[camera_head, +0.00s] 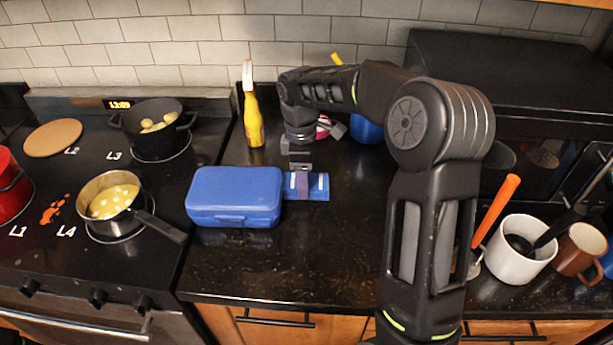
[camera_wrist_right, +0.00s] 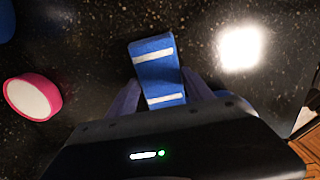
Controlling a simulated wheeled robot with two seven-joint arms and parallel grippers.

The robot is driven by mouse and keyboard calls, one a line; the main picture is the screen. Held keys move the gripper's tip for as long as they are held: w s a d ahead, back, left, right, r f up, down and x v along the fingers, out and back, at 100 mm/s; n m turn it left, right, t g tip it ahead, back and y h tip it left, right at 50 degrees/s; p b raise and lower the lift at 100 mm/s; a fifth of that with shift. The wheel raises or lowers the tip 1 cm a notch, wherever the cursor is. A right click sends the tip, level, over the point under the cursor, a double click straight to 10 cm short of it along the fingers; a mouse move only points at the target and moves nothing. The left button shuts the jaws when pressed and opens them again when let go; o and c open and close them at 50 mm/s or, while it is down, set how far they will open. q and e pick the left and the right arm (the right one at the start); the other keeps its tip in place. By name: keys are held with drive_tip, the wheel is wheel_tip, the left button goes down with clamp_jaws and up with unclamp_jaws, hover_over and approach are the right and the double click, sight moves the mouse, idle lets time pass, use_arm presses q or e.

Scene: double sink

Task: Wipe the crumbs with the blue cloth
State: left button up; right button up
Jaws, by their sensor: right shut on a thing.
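The blue cloth (camera_head: 319,187) with white stripes is at the black counter, just right of a blue lunch box. My right gripper (camera_head: 302,178) points down and is shut on it. In the right wrist view the cloth (camera_wrist_right: 155,62) sticks out beyond the two dark fingers of my gripper (camera_wrist_right: 158,92). I cannot tell whether the cloth touches the counter. An orange-red patch of small bits (camera_head: 55,209), perhaps the crumbs, lies on the stove top between the L1 and L4 marks. My left gripper is not in view.
The blue lunch box (camera_head: 233,193) stands between the cloth and the stove. A saucepan (camera_head: 112,196) has its handle toward the counter. A pot (camera_head: 153,126), red pot (camera_head: 10,186) and yellow bottle (camera_head: 253,122) stand around. A white mug (camera_head: 520,260) is right. The front counter is clear.

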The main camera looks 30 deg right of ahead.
sight(316, 182)
drive_tip(key=shift+w+a, duration=0.25)
drive_tip(key=shift+a, duration=0.3)
drive_tip(key=shift+s+d+r, duration=0.15)
drive_tip(key=shift+s+d, duration=0.55)
drive_tip(key=shift+d, duration=0.25)
drive_tip(key=shift+s+d, duration=0.45)
drive_tip(key=shift+d, duration=0.15)
drive_tip(key=shift+d+r+p, duration=0.1)
drive_tip(key=shift+r+p, duration=2.25)
drive_tip(key=shift+r, duration=0.65)
wheel_tip(316, 182, up, 3)
drive_tip(key=shift+p, duration=1.2)
